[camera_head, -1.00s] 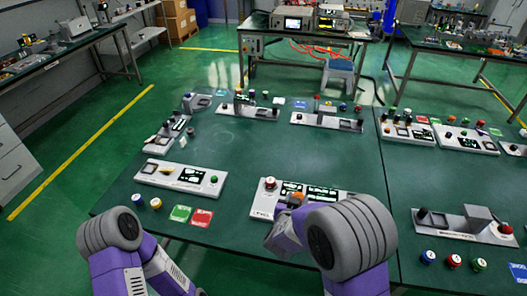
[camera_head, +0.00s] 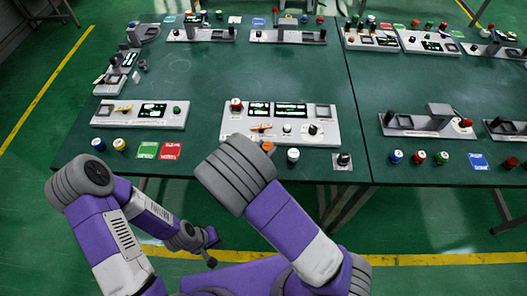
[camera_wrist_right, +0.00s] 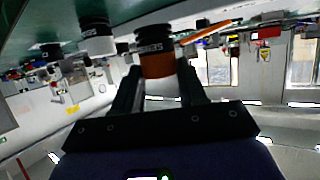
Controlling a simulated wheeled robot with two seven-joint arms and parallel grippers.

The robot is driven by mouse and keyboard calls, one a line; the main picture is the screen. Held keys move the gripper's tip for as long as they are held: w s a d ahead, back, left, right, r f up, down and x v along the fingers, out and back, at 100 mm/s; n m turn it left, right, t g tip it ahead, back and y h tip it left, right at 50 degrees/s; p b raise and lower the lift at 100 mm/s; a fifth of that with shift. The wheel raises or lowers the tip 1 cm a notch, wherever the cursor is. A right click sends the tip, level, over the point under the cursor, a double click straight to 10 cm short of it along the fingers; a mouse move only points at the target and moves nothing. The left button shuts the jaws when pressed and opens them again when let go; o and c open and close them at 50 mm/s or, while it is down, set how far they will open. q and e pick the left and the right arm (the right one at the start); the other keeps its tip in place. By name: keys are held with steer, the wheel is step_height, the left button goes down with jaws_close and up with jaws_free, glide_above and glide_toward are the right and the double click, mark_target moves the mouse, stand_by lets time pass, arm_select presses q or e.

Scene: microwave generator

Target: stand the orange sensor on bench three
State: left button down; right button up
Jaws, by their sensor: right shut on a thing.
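The orange sensor (camera_wrist_right: 158,64) is a short cylinder with a black label band, held between the fingers of my right gripper (camera_wrist_right: 160,86) in the right wrist view. In the head view only a bit of the orange sensor (camera_head: 268,147) shows beside my right forearm, at the near edge of the green bench (camera_head: 230,80). My right fingers are hidden there. I cannot tell if the sensor touches the bench top. My left gripper (camera_head: 209,250) is low in front of the bench, clear of it; its jaw opening is unclear. No number for bench three is readable.
A white sensor (camera_head: 293,155) stands just right of the orange one. A wide grey control panel (camera_head: 281,122) lies behind them. Blue and yellow cylinders, green and red cards stand left. A second bench (camera_head: 440,85) adjoins right. Bare green top lies beyond the panel.

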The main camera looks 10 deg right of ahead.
steer(key=shift+f+b, duration=0.4)
steer(key=shift+f, duration=1.15)
steer(key=shift+f, duration=0.1)
steer(key=shift+f, duration=0.15)
steer(key=o, duration=1.1)
steer(key=shift+r, duration=0.25)
steer(key=shift+s+a+r, duration=0.15)
steer(key=shift+s+a, duration=0.05)
steer(key=shift+a, duration=0.05)
steer(key=p+v, duration=0.2)
steer(key=v, duration=0.9)
steer(key=shift+p, duration=0.35)
